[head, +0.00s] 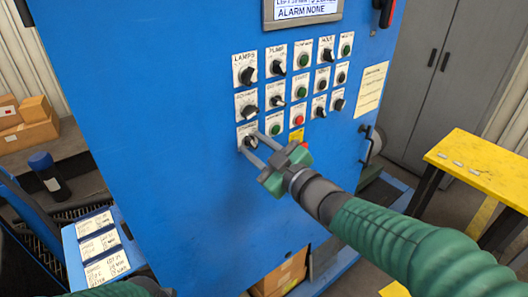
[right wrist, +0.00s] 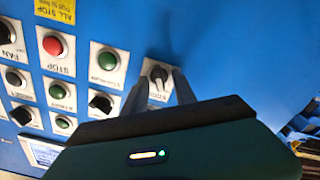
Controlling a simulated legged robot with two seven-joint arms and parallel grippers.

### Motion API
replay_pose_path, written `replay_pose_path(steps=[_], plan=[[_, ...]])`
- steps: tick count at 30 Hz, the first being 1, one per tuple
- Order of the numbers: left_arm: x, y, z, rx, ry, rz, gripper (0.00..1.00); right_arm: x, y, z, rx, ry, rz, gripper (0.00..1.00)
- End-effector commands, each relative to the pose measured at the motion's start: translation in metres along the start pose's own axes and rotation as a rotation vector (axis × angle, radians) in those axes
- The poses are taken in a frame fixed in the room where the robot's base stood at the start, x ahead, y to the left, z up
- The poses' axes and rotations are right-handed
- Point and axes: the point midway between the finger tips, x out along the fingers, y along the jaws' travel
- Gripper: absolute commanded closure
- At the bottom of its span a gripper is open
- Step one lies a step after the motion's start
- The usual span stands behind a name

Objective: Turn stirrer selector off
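The selector (head: 249,141) is a black knob on a white plate, lowest in the left column of the blue panel. Its label is too small or covered to read. It also shows in the right wrist view (right wrist: 158,74), with a pale mark on its face. My right gripper (head: 247,143) is at this knob, its two fingers apart, one on each side. In the right wrist view the fingers (right wrist: 160,82) straddle the knob, and plate shows between them. I cannot tell whether they touch it. My left gripper is out of view.
Several other selectors and buttons sit close by, including a green button (right wrist: 108,60) and a red stop button (right wrist: 53,45). A display (head: 302,10) is above. A yellow table (head: 480,165) stands at right; a label-covered ledge (head: 72,247) at lower left.

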Motion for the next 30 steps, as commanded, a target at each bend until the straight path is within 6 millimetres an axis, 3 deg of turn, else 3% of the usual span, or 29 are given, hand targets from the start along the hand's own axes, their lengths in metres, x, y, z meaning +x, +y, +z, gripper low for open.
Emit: replay_pose_path(steps=[5, 12, 18, 23, 30], plan=[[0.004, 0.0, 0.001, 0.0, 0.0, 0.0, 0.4, -0.028, 0.001, 0.0, -0.002, 0.0, 0.003, 0.67], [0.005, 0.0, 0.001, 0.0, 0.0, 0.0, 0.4, -0.099, 0.001, 0.0, -0.004, -0.001, 0.004, 0.67], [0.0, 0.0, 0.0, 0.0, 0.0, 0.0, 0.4, -0.146, 0.002, 0.0, 0.0, -0.003, 0.002, 0.67], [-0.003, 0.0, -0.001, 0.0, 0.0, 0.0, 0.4, -0.164, 0.001, 0.002, 0.001, -0.003, 0.001, 0.67], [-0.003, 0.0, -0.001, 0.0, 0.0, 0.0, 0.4, -0.165, 0.0, 0.003, 0.001, -0.002, -0.001, 0.67]])
